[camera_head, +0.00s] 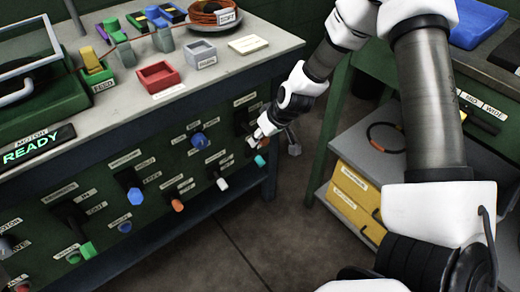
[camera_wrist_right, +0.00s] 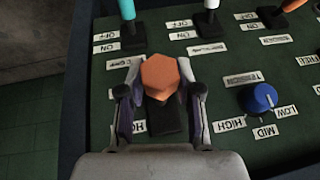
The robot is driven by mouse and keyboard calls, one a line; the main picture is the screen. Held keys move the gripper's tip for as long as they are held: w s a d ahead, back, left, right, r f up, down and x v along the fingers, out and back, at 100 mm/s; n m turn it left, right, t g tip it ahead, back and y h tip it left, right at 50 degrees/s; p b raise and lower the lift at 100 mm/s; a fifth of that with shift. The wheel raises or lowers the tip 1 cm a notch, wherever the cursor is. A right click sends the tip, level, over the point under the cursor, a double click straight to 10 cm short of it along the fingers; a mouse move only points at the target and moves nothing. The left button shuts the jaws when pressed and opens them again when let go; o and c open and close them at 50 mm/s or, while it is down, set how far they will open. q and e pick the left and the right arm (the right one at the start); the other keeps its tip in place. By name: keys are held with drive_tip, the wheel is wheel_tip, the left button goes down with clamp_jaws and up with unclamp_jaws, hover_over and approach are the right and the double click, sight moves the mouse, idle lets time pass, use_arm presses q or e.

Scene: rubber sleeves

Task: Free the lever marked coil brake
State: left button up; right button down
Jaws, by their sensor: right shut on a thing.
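My right gripper (camera_head: 258,137) is at the upper right of the green panel front, on a lever with an orange end. In the right wrist view, the two fingers of the gripper (camera_wrist_right: 160,92) stand on either side of the orange six-sided sleeve (camera_wrist_right: 160,74). A dark base plate (camera_wrist_right: 166,118) shows beneath it. The small labels around this lever are partly covered or too small to read, so I cannot tell whether it is the coil brake lever. My left gripper is not in view.
A teal lever (camera_wrist_right: 127,10) and a white lever (camera_wrist_right: 210,5) are nearby on the panel, with a blue tension dial (camera_wrist_right: 258,98) beside the gripper. A bench (camera_head: 238,62) with boxes is above. A shelf with a yellow box (camera_head: 350,192) stands at right.

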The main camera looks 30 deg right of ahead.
drive_tip(key=f+t+b, duration=0.1)
drive_tip(key=t+b, duration=0.1)
drive_tip(key=b, duration=0.2)
drive_tip(key=f+t+b, duration=0.2)
drive_tip(key=b, duration=0.2)
drive_tip(key=w+f+t+b, duration=0.1)
drive_tip(key=f+t+b, duration=0.1)
drive_tip(key=b, duration=0.2)
drive_tip(key=shift+f+n+t+y, duration=0.2)
drive_tip(key=shift+n+t+y, duration=0.1)
drive_tip(key=shift+t+y, duration=0.1)
drive_tip(key=c, duration=0.8)
unclamp_jaws()
drive_tip(key=shift+o, duration=0.2)
drive_tip(key=shift+r, duration=0.1)
wheel_tip(320, 180, up, 10)
drive_tip(key=shift+f, duration=0.1)
